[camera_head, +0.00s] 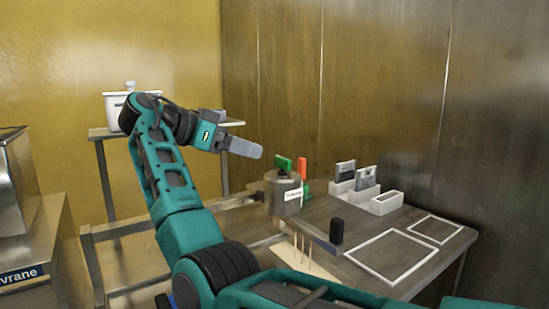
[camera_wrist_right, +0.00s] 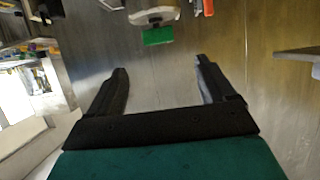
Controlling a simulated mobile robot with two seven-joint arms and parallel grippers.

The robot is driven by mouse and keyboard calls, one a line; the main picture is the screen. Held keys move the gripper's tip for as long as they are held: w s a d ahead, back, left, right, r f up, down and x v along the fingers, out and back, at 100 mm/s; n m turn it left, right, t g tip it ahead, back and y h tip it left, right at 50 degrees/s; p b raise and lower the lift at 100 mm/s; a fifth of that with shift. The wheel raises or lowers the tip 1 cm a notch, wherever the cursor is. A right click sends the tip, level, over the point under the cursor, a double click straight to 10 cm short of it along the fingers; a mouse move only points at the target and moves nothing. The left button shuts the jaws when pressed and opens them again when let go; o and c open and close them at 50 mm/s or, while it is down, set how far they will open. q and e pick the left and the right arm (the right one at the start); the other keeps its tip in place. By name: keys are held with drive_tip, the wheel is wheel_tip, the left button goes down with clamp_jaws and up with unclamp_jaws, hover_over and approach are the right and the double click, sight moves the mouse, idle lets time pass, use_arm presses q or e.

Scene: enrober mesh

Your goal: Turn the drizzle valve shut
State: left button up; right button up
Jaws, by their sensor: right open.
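A round metal pot (camera_head: 283,196) with a white label stands on the table's left part. A green handle (camera_head: 284,163) sticks up at its top; I take it for the drizzle valve, though this is not certain. An orange-red upright piece (camera_head: 302,172) stands just right of it. My right gripper (camera_head: 258,150) is empty, above and left of the pot, apart from the green handle. In the right wrist view its two fingers (camera_wrist_right: 158,75) are spread wide, with a green block (camera_wrist_right: 158,36) beyond their tips. My left gripper is not in view.
White holders with dark upright pieces (camera_head: 356,178) stand at the table's back. A black upright post (camera_head: 336,231) is near the front edge. White outlined rectangles (camera_head: 391,257) mark clear tabletop at right. A white container (camera_head: 118,108) sits on a back shelf. A wood-toned wall (camera_head: 380,90) rises behind.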

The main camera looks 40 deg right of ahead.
sight(281, 158)
drive_tip(key=x, duration=1.2)
drive_tip(key=shift+s+f+b, duration=0.15)
drive_tip(key=shift+s+b, duration=0.05)
drive_tip(key=shift+b, duration=0.2)
drive_tip(key=shift+c, duration=0.4)
drive_tip(key=c, duration=0.9)
